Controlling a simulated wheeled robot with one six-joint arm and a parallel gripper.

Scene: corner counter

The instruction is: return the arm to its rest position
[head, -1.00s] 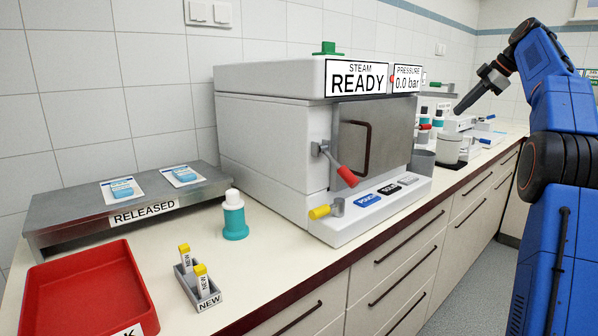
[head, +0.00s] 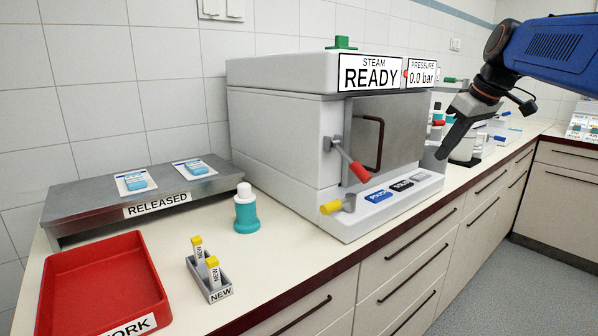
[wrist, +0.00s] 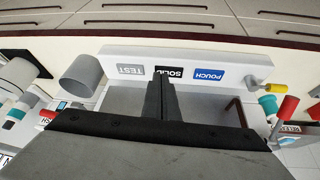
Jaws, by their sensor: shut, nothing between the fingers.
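My gripper (head: 441,156) is in the right part of the head view, in front of the right side of the steam sterilizer (head: 275,150). Its fingers point down and left, and they are shut with nothing between them. In the wrist view my gripper (wrist: 163,90) shows its two dark fingers together, over the sterilizer's front with the TEST, SOLID and POUCH buttons (wrist: 209,77). My blue arm comes in from the upper right of the head view. The sterilizer's door (head: 385,135) looks closed, and its sign reads STEAM READY, 0.0 bar.
A red-tipped door handle (head: 358,170) and a yellow-tipped valve (head: 332,207) stick out at the front. A grey cup (wrist: 82,75) stands beside the sterilizer. A teal bottle (head: 246,212), a NEW vial rack (head: 210,280) and a red tray (head: 150,290) stand left. The floor at right is clear.

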